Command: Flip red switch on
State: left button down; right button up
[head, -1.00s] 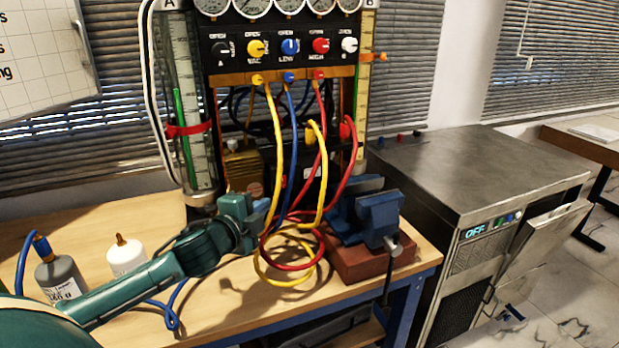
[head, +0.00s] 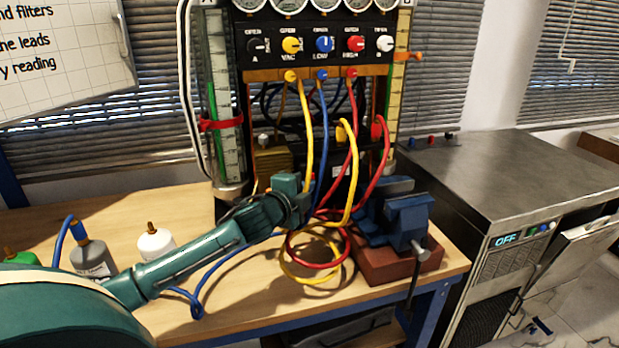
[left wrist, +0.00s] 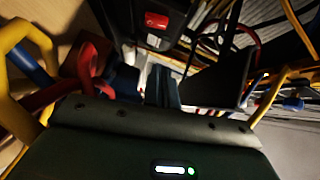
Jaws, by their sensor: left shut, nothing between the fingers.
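The red switch (left wrist: 156,20) is a small red rocker on a dark box, near the top of the left wrist view. Its on or off position is too small and dim to tell. In the head view I cannot make it out; hoses and my left gripper are in front of the rig's lower part. My left gripper (head: 307,184) is shut and empty, close in front of the rig's lower part, beside the hanging hoses. In the left wrist view the switch lies beyond the fingers, apart from them. My right gripper is not in view.
Yellow, blue and red hoses (head: 307,130) hang from the gauge panel (head: 325,45) and loop on the bench close to my gripper. A blue vise (head: 405,217) stands at the right. Bottles (head: 155,246) stand at the left. The bench front is mostly clear.

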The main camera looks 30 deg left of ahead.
pick_arm(q)
jog(key=shift+w+a+f, duration=0.25)
jog(key=shift+w+a, duration=0.25)
jog(key=shift+w, duration=0.5)
jog(key=shift+w+a+f, duration=0.2)
jog(key=shift+w+a, duration=0.35)
jog(key=shift+w, duration=0.45)
jog(key=shift+w+a+f, duration=0.25)
jog(key=shift+w+a, duration=0.25)
jog(key=shift+w, duration=0.5)
